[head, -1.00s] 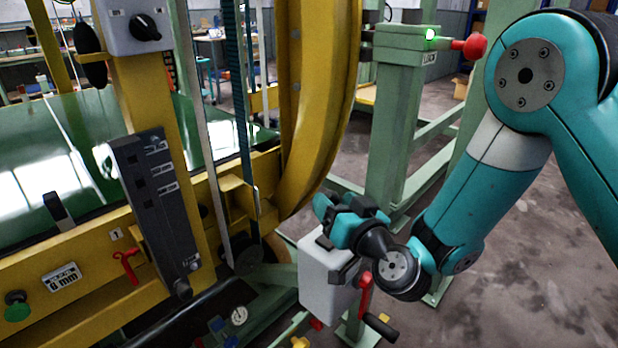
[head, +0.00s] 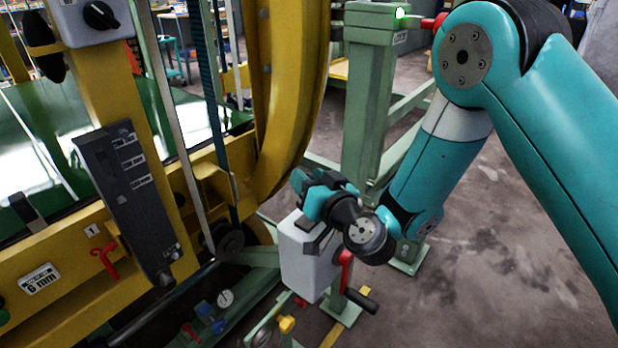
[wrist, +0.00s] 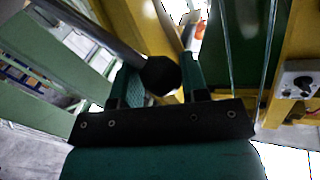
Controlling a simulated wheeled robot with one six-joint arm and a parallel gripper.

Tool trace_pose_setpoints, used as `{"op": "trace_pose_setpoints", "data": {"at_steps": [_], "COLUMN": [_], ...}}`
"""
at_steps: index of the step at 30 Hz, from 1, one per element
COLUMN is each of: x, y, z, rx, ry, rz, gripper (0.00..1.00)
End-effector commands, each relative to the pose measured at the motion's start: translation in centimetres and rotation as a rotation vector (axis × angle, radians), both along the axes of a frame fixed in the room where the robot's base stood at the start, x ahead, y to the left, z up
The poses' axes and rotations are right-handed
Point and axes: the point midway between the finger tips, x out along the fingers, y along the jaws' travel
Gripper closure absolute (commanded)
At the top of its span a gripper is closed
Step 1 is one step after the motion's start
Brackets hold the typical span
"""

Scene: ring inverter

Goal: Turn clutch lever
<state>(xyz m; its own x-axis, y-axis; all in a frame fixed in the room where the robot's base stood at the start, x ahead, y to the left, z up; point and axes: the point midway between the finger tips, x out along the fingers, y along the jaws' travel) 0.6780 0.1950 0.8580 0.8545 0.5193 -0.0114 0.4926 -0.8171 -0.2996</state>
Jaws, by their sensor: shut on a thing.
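My gripper (head: 318,192) is in the middle of the head view, just above a pale grey box with a red crank. In the wrist view, my gripper (wrist: 162,80) has its two teal fingers on either side of a round black knob (wrist: 161,75). The knob sits at the end of a dark grey rod (wrist: 95,28) that runs to the upper left. The fingers are shut on this knob. It appears to be the clutch lever's grip, but no label shows. In the head view the knob and rod are hidden by my gripper.
The pale grey box (head: 306,258) with its red crank (head: 346,272) is close under my wrist. A green post (head: 368,100) stands behind, and a yellow ring (head: 285,100) stands to the left. A dark control panel (head: 125,195) is farther left. Floor is open at right.

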Motion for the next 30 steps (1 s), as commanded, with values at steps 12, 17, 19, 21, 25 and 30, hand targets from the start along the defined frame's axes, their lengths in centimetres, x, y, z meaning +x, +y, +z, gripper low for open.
{"op": "trace_pose_setpoints", "data": {"at_steps": [12, 17, 19, 21, 25, 30], "x": [3.3, 3.9, 3.9, 3.9, 3.9, 3.9], "y": [-2.6, -3.1, -3.2, -3.2, -3.2, -3.2], "z": [1.7, 1.2, 1.0, 0.9, 0.8, 0.9], "rx": [0.231, 0.278, 0.280, 0.280, 0.279, 0.279], "ry": [0.302, 0.360, 0.365, 0.365, 0.366, 0.364], "rz": [0.004, 0.002, 0.002, 0.001, 0.001, 0.000], "gripper": [1.00, 1.00, 1.00, 1.00, 1.00, 0.39]}}
